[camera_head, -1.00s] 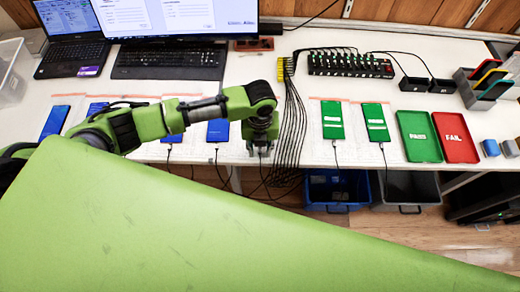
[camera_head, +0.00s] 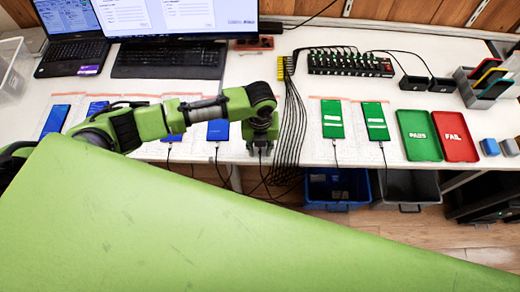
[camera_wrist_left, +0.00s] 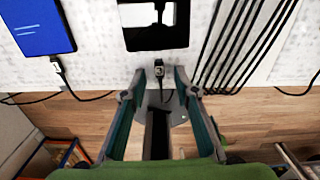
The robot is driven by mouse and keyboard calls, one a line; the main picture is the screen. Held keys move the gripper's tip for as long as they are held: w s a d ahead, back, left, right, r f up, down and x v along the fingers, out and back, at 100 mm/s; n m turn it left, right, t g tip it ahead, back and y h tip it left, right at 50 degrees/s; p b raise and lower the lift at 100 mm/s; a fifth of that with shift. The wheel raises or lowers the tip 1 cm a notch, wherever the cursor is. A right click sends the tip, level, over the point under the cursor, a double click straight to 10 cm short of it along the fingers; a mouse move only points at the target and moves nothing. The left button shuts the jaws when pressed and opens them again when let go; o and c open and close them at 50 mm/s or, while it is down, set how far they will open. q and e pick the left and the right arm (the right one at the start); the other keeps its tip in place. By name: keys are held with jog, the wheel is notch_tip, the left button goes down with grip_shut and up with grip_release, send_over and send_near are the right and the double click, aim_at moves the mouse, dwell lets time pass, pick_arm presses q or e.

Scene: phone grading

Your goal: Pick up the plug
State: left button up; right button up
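My left gripper (camera_wrist_left: 159,80) is open in the left wrist view, with one finger on each side of a small dark plug (camera_wrist_left: 158,67). The plug stands at the near edge of a black phone-like device (camera_wrist_left: 172,37) with a white area on it. I cannot tell whether the fingers touch the plug or whether it is seated in the device. In the head view the left gripper (camera_head: 260,146) hangs over the table's front edge and hides most of this spot. My right gripper is not in view.
A blue-screen phone (camera_wrist_left: 38,26) with a plugged cable lies left of the gripper. Several black cables (camera_head: 290,115) run close on its right. Two green-screen phones (camera_head: 332,118), a green PASS tray (camera_head: 418,145) and a red FAIL tray (camera_head: 456,148) lie further right. Bins (camera_head: 338,187) stand below.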

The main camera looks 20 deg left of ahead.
pick_arm(q)
grip_shut()
jog(key=shift+r, duration=0.1)
